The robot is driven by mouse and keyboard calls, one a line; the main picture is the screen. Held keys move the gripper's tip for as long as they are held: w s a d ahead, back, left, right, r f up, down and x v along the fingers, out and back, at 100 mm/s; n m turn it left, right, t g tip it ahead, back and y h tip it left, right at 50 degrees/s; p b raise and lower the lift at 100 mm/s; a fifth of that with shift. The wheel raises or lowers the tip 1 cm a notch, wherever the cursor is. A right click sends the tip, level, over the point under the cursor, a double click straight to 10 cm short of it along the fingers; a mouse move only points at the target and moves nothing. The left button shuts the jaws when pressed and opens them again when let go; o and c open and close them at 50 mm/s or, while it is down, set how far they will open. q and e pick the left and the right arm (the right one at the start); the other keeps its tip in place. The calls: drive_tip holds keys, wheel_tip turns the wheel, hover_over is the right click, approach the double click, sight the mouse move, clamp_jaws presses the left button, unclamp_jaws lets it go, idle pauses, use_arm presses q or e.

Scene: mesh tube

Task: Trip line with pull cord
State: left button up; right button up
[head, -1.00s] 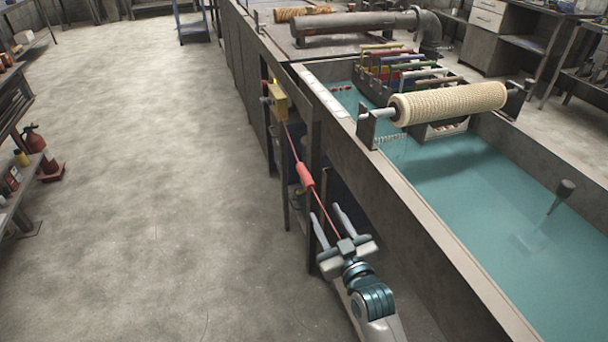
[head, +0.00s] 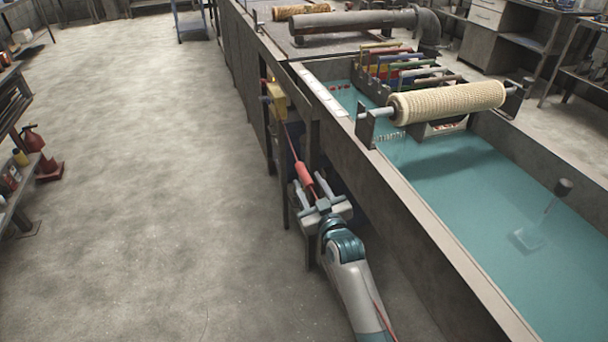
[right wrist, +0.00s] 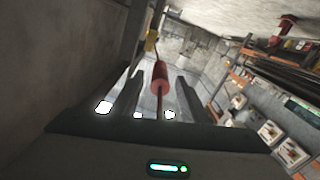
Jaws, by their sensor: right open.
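A yellow switch box (head: 277,100) is fixed to the frame at the trough's left side. A red pull cord (head: 290,138) runs down from it through a red cylindrical grip (head: 304,175). My right gripper (head: 308,184) is open at the lower end of the grip. In the right wrist view the red grip (right wrist: 160,74) lies between and just beyond the open fingers (right wrist: 157,88), with the cord running back toward the palm. The yellow box (right wrist: 152,41) shows behind it. I cannot tell whether a finger touches the grip. My left gripper is out of view.
The trough's wall (head: 415,215) runs close on the right of my arm. Above its blue-green water are a mesh-covered roller (head: 448,102) and a rack of coloured bars (head: 400,65). A dark-headed tool (head: 562,187) stands in the water. Open floor (head: 150,200) lies left.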

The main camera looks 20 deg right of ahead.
sight(303, 175)
drive_tip(key=shift+w, duration=2.35)
drive_tip(key=shift+c, duration=0.2)
drive_tip(key=shift+a, duration=0.15)
clamp_jaws()
